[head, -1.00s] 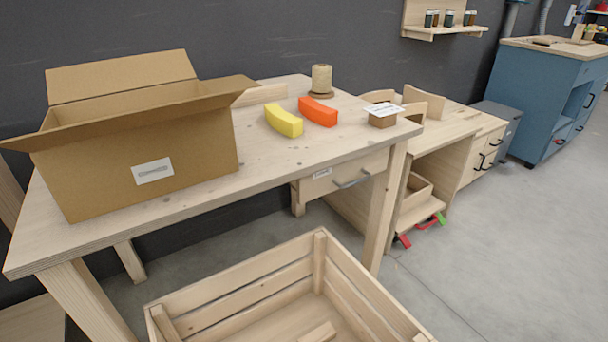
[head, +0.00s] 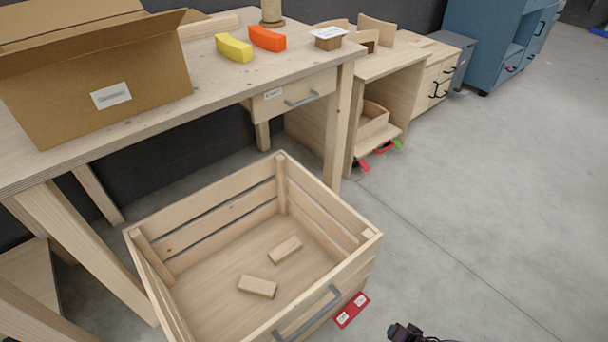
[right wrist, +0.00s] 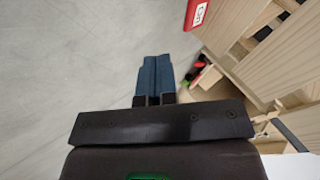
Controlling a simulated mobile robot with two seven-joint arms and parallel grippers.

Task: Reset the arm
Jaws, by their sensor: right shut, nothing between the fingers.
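My right gripper (head: 400,334) just enters the head view at the bottom edge, to the right of the wooden crate and above the grey floor. In the right wrist view its two blue fingers (right wrist: 155,78) lie side by side, shut, with nothing between them. Bare floor shows around the fingertips there. My left gripper is in neither view now.
A slatted wooden crate (head: 352,222) with two wood blocks inside stands on the floor, a red tag (head: 351,310) beside it. A workbench (head: 210,83) holds a cardboard box (head: 150,75), a yellow piece (head: 233,48) and an orange piece (head: 267,38). The floor at right (head: 480,200) is clear.

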